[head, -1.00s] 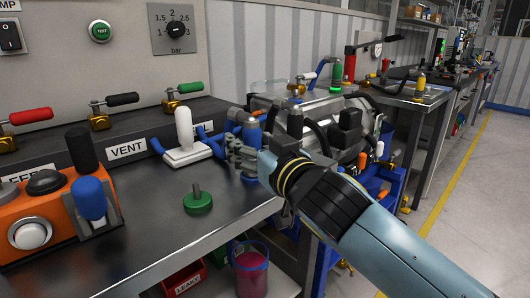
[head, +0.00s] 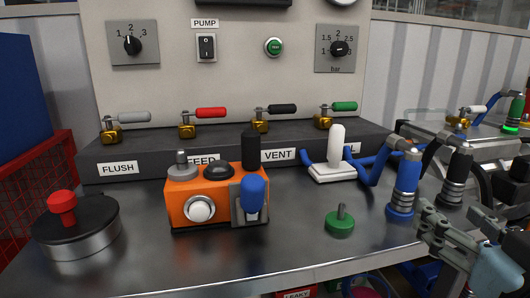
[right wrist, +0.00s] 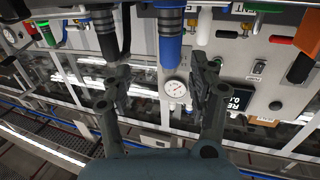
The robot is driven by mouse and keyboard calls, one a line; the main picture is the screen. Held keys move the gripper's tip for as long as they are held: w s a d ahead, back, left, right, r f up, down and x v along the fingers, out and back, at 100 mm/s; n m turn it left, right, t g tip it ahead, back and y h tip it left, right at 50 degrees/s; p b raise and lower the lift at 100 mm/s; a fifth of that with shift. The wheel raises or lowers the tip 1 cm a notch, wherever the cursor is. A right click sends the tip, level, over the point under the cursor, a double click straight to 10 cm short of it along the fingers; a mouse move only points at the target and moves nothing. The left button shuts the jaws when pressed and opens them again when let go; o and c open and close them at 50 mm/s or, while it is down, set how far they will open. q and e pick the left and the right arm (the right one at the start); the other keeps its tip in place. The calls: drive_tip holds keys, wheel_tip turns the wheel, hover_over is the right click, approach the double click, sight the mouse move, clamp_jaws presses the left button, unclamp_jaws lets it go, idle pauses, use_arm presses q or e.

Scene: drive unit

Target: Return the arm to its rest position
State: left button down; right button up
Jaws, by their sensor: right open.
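My right gripper (head: 428,228) is at the right of the head view, in front of the bench's right end. It is open, with nothing seen between its fingers. The blue connector (head: 405,185) with its blue hose stands upright just beyond and left of the fingers. A black connector (head: 456,178) stands to its right. In the right wrist view the open fingers (right wrist: 163,85) point toward the blue connector (right wrist: 170,38) and the black connector (right wrist: 105,38), with a gap to both. My left gripper is not in view.
On the metal bench (head: 300,240) stand an orange box (head: 200,190), a round pot with a red knob (head: 75,225), a green knob (head: 340,222) and a white lever (head: 337,145). Valves line the back panel. A red crate (head: 40,185) is at the left.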

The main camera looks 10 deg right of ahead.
drive_tip(key=s+d+f+g+h, duration=0.1)
drive_tip(key=s+d+f+g, duration=0.25)
drive_tip(key=f+g, duration=0.45)
drive_tip(key=s+a+f+n+g+y, duration=0.35)
drive_tip(key=s+a+f+g, duration=0.25)
drive_tip(key=s+f, duration=0.4)
drive_tip(key=s+d+f+g, duration=0.1)
drive_tip(key=s+f, duration=0.1)
drive_tip(key=f, duration=1)
drive_tip(key=s+d+f, duration=0.2)
drive_tip(key=s+f, duration=0.1)
drive_tip(key=f, duration=0.9)
drive_tip(key=s+f+g, duration=0.1)
drive_tip(key=s+f, duration=1.4)
drive_tip(key=s, duration=0.3)
drive_tip(key=shift+d+f+m, duration=0.15)
drive_tip(key=shift+d+m, duration=0.2)
